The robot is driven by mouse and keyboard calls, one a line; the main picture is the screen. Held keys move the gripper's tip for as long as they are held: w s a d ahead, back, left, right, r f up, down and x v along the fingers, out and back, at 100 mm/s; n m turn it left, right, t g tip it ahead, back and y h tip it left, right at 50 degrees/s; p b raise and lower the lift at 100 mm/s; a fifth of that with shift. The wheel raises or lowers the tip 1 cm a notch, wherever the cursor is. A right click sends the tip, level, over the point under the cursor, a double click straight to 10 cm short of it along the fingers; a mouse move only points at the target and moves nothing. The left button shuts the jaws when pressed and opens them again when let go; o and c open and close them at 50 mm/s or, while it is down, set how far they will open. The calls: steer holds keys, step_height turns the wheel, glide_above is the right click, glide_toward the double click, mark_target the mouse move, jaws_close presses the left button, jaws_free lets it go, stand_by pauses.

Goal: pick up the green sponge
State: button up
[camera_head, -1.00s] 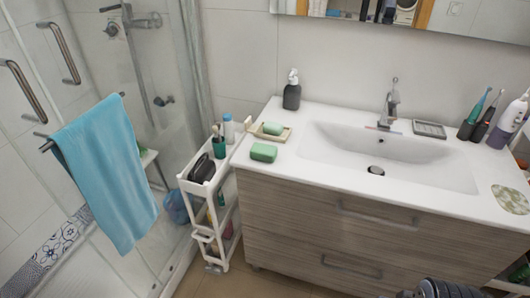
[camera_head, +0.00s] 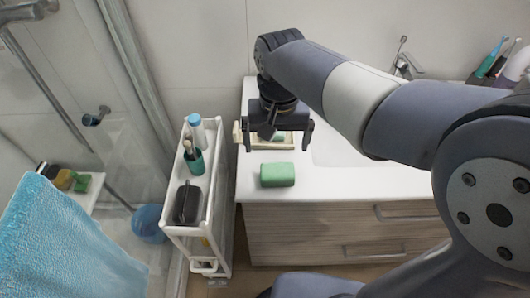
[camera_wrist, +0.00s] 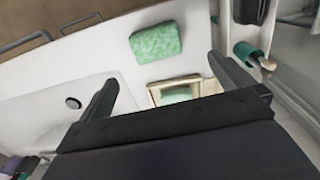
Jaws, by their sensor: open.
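The green sponge (camera_head: 277,174) lies flat on the white countertop near its front left edge. In the wrist view the sponge (camera_wrist: 156,42) shows a mottled green face, beyond my fingertips. My gripper (camera_head: 275,138) is open and empty, pointing down above the counter, behind the sponge in the head view. Its two fingers are spread apart in the wrist view (camera_wrist: 162,74), with nothing between them touching. A beige dish (camera_wrist: 152,92) holding a smaller green block (camera_wrist: 177,94) lies below my gripper. My gripper partly hides this dish in the head view.
A white cart (camera_head: 171,219) stands left of the counter, holding a black case (camera_head: 188,203), a green cup (camera_head: 194,162) and a blue-capped bottle (camera_head: 196,132). The sink basin (camera_head: 335,150) is to the right. A blue towel (camera_head: 62,240) hangs at lower left.

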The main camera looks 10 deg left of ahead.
mark_target(278, 170)
steer(key=f, duration=1)
steer(key=shift+s+d+f, duration=0.1)
steer(key=shift+d+f, duration=0.15)
steer(key=shift+d, duration=0.1)
steer(key=shift+c, duration=0.4)
steer(key=c, duration=0.9)
